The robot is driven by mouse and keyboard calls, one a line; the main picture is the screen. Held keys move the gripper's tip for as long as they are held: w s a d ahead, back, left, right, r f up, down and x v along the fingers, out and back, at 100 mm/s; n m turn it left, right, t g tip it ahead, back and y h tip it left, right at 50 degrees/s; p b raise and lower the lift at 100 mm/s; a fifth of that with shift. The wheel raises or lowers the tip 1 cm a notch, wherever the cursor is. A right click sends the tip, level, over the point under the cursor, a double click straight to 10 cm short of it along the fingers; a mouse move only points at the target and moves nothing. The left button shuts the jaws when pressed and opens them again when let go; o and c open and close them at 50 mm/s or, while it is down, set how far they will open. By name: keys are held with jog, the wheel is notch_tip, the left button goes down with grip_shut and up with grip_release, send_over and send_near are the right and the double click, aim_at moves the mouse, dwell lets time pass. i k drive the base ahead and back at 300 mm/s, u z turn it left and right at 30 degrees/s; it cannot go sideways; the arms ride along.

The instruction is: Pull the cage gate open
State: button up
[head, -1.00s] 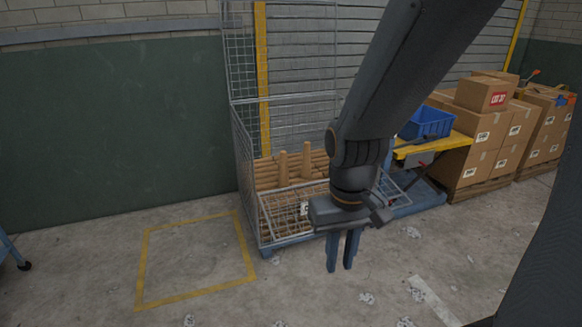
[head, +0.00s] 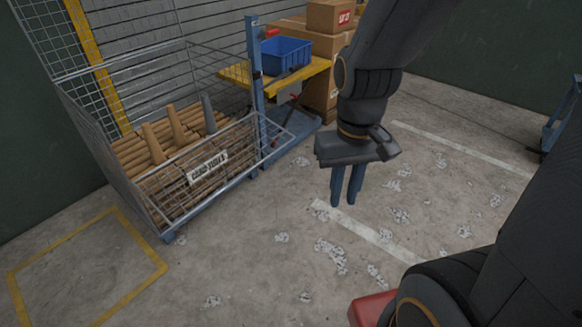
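The wire mesh cage (head: 128,212) stands at the left of the head view, on a blue base, filled with brown tubes (head: 150,150). Its low front mesh gate (head: 232,158) carries a white label (head: 207,169) with dark lettering. The gate appears to stand across the front; a mesh frame (head: 277,146) juts out at its right end. I cannot make out a latch clearly. My gripper (head: 346,203) points down over bare floor, right of the cage and apart from it. Its two blue fingers are apart with a narrow gap, and nothing is between them.
A blue post (head: 257,85) rises by the cage's right end. Behind it are a yellow-topped lift table (head: 305,75) with a blue bin (head: 286,53) and stacked cartons (head: 329,18). A yellow floor square (head: 90,318) lies at left.

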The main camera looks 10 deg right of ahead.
aim_at(227, 186)
jog(key=z, duration=1.3)
jog(key=k, duration=0.9)
jog(key=u, duration=1.45)
jog(key=i, duration=0.5)
jog(key=z, duration=0.05)
